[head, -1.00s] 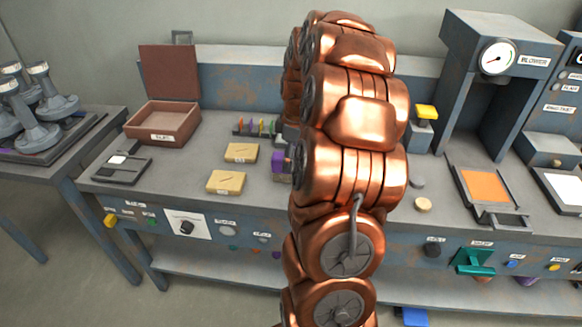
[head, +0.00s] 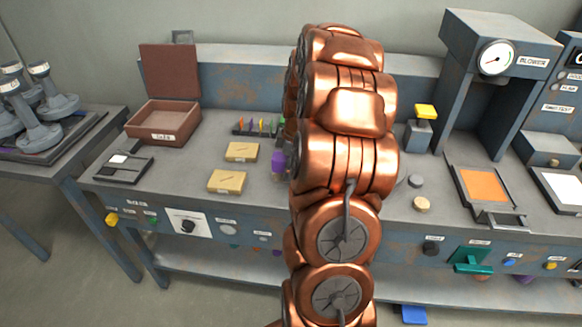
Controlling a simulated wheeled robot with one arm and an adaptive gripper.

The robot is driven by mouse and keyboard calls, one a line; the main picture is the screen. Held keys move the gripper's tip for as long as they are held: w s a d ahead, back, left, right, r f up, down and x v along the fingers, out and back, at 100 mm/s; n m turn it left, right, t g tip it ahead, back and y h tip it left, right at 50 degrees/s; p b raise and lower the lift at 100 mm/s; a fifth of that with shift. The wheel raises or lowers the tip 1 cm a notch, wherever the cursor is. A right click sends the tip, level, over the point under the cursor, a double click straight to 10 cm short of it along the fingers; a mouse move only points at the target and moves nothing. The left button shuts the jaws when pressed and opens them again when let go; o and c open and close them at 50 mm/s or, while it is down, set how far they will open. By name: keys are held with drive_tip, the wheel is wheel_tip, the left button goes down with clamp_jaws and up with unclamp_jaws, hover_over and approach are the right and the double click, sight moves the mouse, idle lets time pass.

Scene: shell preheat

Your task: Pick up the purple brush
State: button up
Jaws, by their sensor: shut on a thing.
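My copper arm stands across the middle of the head view and hides my gripper and what it holds. A small rack (head: 244,132) at the back of the bench holds several thin upright coloured pieces, among them orange, green and yellow ones. They are too small to tell whether they are brushes. A purple block-like thing (head: 278,161) shows just left of my arm, partly covered by it. I cannot tell whether it is the purple brush.
Two tan blocks (head: 227,181) lie on the bench left of my arm. An open brown box (head: 163,136) and a dark tray (head: 124,165) are further left. A blower stand (head: 497,58) and an orange plate (head: 484,184) are at the right. Knobs line the front edge.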

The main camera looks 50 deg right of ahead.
drive_tip(key=c, duration=0.6)
drive_tip(key=shift+r+b, duration=0.5)
drive_tip(key=shift+r, duration=1.1)
drive_tip(key=shift+s+r, duration=0.15)
drive_tip(key=shift+r, duration=0.05)
drive_tip(key=s+a+b, duration=0.1)
drive_tip(key=s+a, duration=0.1)
drive_tip(key=s, duration=0.2)
drive_tip(key=s+a+r, duration=0.1)
drive_tip(key=s+a, duration=0.2)
drive_tip(key=s, duration=0.2)
drive_tip(key=s+a+b, duration=0.1)
drive_tip(key=s+a, duration=0.1)
drive_tip(key=s, duration=0.3)
drive_tip(key=shift+a+r+b, duration=0.2)
drive_tip(key=shift+a+b, duration=0.05)
drive_tip(key=shift+b, duration=0.1)
